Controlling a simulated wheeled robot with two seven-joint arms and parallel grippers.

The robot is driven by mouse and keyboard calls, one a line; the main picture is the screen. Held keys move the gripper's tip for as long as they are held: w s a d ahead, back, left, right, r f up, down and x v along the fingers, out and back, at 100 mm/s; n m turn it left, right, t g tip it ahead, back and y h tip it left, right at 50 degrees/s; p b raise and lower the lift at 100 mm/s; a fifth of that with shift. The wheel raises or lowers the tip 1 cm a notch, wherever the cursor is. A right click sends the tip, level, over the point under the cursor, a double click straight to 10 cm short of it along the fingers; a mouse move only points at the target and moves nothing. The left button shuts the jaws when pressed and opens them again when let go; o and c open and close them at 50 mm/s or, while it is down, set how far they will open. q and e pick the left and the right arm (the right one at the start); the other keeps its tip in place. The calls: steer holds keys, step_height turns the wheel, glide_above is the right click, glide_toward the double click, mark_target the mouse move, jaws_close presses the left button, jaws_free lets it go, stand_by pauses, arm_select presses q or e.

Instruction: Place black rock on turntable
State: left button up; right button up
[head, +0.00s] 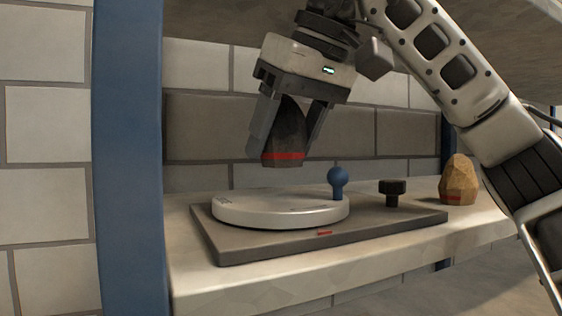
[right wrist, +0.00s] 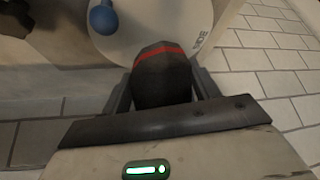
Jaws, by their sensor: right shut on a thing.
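The black rock (head: 288,133) has a red band near its lower end. My right gripper (head: 287,140) is shut on it and holds it upright above the turntable, with a gap below the rock. The rock also shows between the fingers in the right wrist view (right wrist: 162,80). The turntable (head: 270,214) is a round white disc with a blue ball-topped knob (head: 337,180) at its right edge. The disc also shows behind the rock in the right wrist view (right wrist: 140,28). My left gripper is in neither view.
The turntable sits on a dark grey base plate (head: 395,222) with a black knob (head: 392,188) at its right. A tan rock (head: 458,181) with a red mark stands on the pale shelf (head: 330,255) further right. A blue post (head: 128,150) stands at the left.

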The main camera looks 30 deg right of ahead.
mark_target(281, 166)
steer(key=shift+w, duration=0.45)
steer(key=f, duration=0.1)
steer(key=f+b, duration=0.1)
steer(key=shift+w+f, duration=0.2)
steer(key=shift+f, duration=0.15)
steer(key=shift+d+f, duration=0.1)
steer(key=shift+f, duration=0.3)
steer(key=o, duration=1)
steer(key=shift+f, duration=0.25)
steer(key=o, duration=0.4)
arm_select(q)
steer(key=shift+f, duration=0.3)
arm_select(e)
steer(key=shift+r, duration=0.1)
